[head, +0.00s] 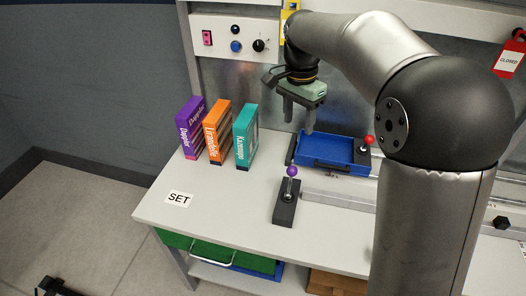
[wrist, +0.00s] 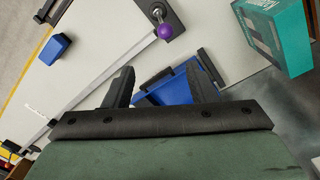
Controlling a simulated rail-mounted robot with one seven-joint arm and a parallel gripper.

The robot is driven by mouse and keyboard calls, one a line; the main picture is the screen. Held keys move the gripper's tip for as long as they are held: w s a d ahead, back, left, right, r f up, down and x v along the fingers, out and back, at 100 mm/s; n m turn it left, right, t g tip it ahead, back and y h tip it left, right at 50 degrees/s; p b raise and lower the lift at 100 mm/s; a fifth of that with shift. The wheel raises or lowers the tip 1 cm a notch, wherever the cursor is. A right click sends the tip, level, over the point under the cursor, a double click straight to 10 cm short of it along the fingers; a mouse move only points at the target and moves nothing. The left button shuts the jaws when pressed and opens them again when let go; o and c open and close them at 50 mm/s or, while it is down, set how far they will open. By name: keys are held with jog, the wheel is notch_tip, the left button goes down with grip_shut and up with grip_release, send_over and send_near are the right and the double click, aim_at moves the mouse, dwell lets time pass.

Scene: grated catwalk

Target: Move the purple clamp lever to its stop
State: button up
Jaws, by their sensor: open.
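The purple clamp lever (head: 292,171) has a round purple knob on a short shaft, standing roughly upright from a dark base block (head: 284,208) on the bench. In the wrist view its purple knob (wrist: 165,31) shows near the top, beyond the fingertips. My gripper (head: 299,124) is open and empty, pointing down above the bench, behind the lever and apart from it. Both fingers also show in the wrist view (wrist: 160,70). The shaft is partly hidden behind the knob in the wrist view.
A blue tray (head: 318,163) lies behind the lever, with a red-knobbed lever (head: 368,141) at its right. Purple, orange and teal boxes (head: 246,136) stand at the left. A SET label (head: 178,198) marks clear bench at the front left. A metal rail (head: 340,190) runs right.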

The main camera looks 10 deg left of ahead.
jog(key=a, duration=0.1)
jog(key=p, duration=0.1)
send_near(292, 167)
jog(key=f, duration=1)
jog(key=shift+s+d, duration=0.1)
jog(key=shift+d, duration=0.1)
jog(key=c, duration=1)
jog(key=shift+o, duration=0.2)
